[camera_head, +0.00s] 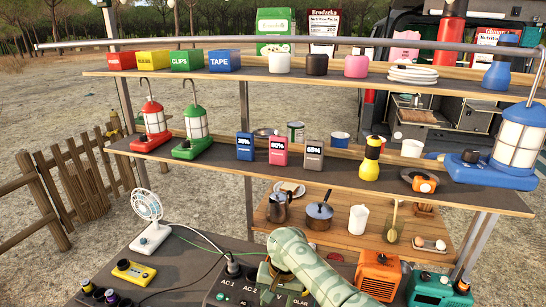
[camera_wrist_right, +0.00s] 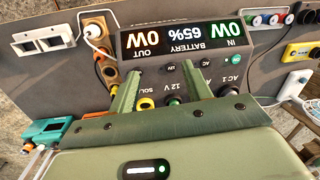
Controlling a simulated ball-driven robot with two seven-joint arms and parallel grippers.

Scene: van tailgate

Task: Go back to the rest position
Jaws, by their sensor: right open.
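My right arm enters the head view from the lower right, and its gripper (camera_head: 266,277) is over the power station (camera_head: 226,292) on the lower table. In the right wrist view my right gripper (camera_wrist_right: 160,75) has its two green fingers apart with nothing held between them. The fingers are close over the socket panel of the power station (camera_wrist_right: 215,70); whether they touch it I cannot tell. Its display (camera_wrist_right: 187,33), upside down in this view, reads 65% battery and 0W in and out. My left gripper is not in view.
A black plug (camera_head: 232,268) with a cable stands in the power station. A white fan (camera_head: 150,224) is on the left, an orange box (camera_head: 378,274) and a teal box (camera_head: 433,289) on the right. Loaded shelves (camera_head: 330,172) hang above the table.

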